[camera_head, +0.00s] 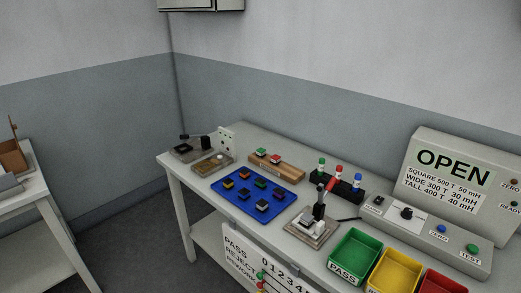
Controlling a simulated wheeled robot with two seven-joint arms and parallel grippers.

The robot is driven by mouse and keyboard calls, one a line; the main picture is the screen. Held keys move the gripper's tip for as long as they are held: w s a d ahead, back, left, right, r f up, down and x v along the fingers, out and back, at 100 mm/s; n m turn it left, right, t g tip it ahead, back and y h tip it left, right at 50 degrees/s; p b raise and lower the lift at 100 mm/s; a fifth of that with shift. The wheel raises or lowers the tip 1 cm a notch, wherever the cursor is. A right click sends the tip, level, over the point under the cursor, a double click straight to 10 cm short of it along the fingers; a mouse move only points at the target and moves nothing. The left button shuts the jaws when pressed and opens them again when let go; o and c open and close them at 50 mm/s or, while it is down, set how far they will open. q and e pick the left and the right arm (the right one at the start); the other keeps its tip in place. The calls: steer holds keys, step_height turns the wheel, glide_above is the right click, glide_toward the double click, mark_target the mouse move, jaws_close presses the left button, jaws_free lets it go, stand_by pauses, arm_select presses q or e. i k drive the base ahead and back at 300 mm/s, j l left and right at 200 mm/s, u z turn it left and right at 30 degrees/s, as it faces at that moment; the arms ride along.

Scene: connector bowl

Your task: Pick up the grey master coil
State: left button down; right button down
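A wooden block (290,173) with a small label on its front stands near the back of the table. Small coil-like pieces sit on it: one with a green top (261,152) and one with a red and pale top (275,159). I cannot make out which piece is the grey master coil. Neither of my grippers shows in this view.
A test fixture (314,229) with an upright lever stands right of the tray. Behind it is a black rack (349,192) with coloured-top pieces. Green (355,251) and yellow (396,269) bins and a grey tester (450,180) reading OPEN stand right. A side table (28,189) is left.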

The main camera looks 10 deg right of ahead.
mark_target(307, 220)
steer(key=i+j+z, duration=0.1)
steer(key=z, duration=0.25)
steer(key=i+j+z, duration=0.1)
steer(key=j+z, duration=0.55)
steer(key=i+l, duration=0.05)
